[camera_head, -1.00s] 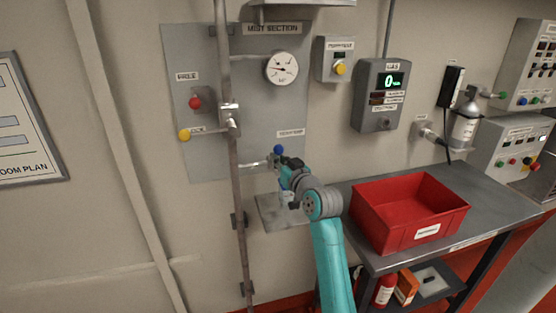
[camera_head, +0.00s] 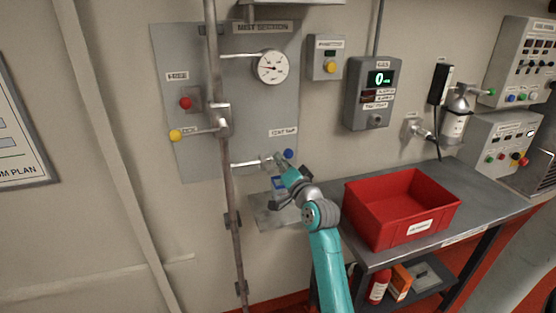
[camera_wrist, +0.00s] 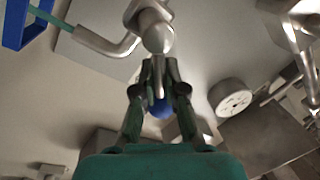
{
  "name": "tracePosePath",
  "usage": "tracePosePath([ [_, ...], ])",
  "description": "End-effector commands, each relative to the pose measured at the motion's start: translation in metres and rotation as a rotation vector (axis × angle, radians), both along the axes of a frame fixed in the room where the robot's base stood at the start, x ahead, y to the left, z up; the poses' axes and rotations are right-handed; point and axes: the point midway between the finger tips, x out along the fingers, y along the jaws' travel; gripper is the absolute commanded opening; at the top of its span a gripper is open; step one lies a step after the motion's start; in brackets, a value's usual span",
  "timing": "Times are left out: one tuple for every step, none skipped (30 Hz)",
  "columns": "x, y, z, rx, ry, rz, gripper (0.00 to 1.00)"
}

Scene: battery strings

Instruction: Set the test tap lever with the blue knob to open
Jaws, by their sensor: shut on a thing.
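The test tap (camera_head: 270,161) is a pale metal fitting on a branch from the vertical pipe, below its label on the grey panel. Its lever ends in a blue knob (camera_head: 289,153), which stands to the right of the tap body. My gripper (camera_head: 284,170) is at the tap, just below the knob. In the wrist view my gripper (camera_wrist: 159,68) is shut on the lever's metal stem, close to the tap body (camera_wrist: 157,38). The blue knob (camera_wrist: 160,108) shows between the fingers and is partly hidden by them. The tap's bent spout (camera_wrist: 108,46) is at upper left.
A yellow-knobbed lever (camera_head: 176,135) and a red knob (camera_head: 185,103) are to the left. A round gauge (camera_head: 271,67) is above. A small shelf (camera_head: 262,212) with a blue item is below the tap. A red bin (camera_head: 365,216) stands on the bench at right.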

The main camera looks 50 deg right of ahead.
Motion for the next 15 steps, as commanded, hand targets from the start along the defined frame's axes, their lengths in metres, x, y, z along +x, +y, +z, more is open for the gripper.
tracePosePath([
  [-0.001,-0.001,-0.003,0.037,-0.022,0.000,0.00],
  [-0.001,-0.002,-0.004,0.060,-0.037,0.000,0.00],
  [-0.002,-0.003,-0.006,0.091,-0.059,0.000,0.00],
  [-0.002,-0.003,-0.007,0.114,-0.075,-0.001,0.00],
  [-0.002,-0.004,-0.008,0.138,-0.089,-0.001,0.00],
  [-0.003,-0.004,-0.009,0.170,-0.111,-0.001,0.00],
  [-0.003,-0.005,-0.010,0.193,-0.128,0.000,0.00],
  [-0.003,-0.005,-0.011,0.217,-0.143,0.000,0.00],
  [-0.004,-0.006,-0.013,0.247,-0.163,-0.001,0.00],
  [-0.004,-0.006,-0.014,0.268,-0.179,0.000,0.00],
  [-0.004,-0.006,-0.015,0.291,-0.194,0.000,0.00],
  [-0.005,-0.007,-0.016,0.320,-0.213,0.000,0.00],
  [-0.005,-0.007,-0.018,0.340,-0.226,-0.001,0.00],
  [-0.005,-0.008,-0.019,0.361,-0.241,-0.001,0.00],
  [-0.005,-0.008,-0.020,0.387,-0.259,0.000,0.00],
])
